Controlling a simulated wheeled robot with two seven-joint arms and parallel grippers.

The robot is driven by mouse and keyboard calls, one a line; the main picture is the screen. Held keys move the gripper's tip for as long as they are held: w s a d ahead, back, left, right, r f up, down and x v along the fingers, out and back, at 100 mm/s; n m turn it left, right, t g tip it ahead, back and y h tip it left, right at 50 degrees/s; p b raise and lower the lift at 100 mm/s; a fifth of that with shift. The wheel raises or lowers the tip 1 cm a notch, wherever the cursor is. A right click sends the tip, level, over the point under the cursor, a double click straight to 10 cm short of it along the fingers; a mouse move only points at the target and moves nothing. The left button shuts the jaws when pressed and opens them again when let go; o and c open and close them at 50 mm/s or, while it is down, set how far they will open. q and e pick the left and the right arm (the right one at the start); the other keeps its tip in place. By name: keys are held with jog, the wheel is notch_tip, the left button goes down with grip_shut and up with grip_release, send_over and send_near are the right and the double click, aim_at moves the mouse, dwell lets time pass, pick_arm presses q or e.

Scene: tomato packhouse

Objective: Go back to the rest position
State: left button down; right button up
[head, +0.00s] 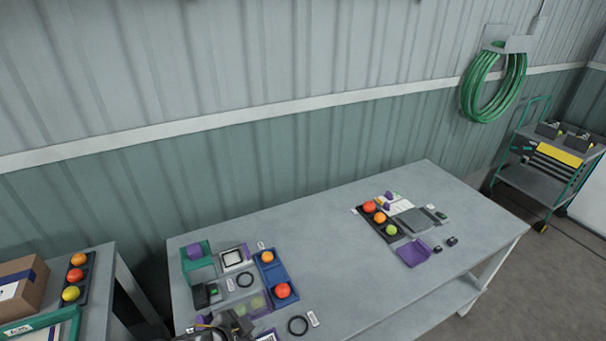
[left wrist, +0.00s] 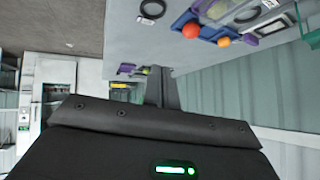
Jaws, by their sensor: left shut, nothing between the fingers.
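My left gripper (head: 228,322) shows only in part at the bottom edge of the head view, low over the near left part of the grey table (head: 335,255). In the left wrist view its dark fingers (left wrist: 161,88) are together with nothing between them. My right gripper is in neither view.
A blue tray (head: 268,272) with tomatoes, a green bin (head: 196,262) and a black ring (head: 298,325) lie near the left gripper. A black tray (head: 387,233) of tomatoes and a purple tray (head: 413,252) are further right. The table's middle is clear.

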pick_arm(q)
jog(key=s+a+f+n+g+y, duration=0.1)
jog(key=s+a+n+g+y, duration=0.2)
jog(key=s+a, duration=0.5)
jog(key=s+a+f+n+g+y, duration=0.15)
jog(key=s+a+n, duration=0.35)
jog(key=s, duration=0.5)
notch_tip(320, 180, down, 36)
jog(key=s+b, duration=0.2)
jog(key=b, duration=0.6)
jog(key=s+a+f+g+b, duration=0.1)
jog(key=s+f+b, duration=0.2)
jog(key=s+f, duration=0.5)
jog(key=s+a+f+g+b, duration=0.1)
jog(key=s+a+f+b, duration=0.1)
jog(key=s+f, duration=0.6)
notch_tip(320, 180, down, 4)
jog(key=shift+f+y+b, duration=0.2)
jog(key=shift+y+b, duration=0.25)
jog(key=shift+b, duration=0.2)
jog(key=shift+a, duration=0.15)
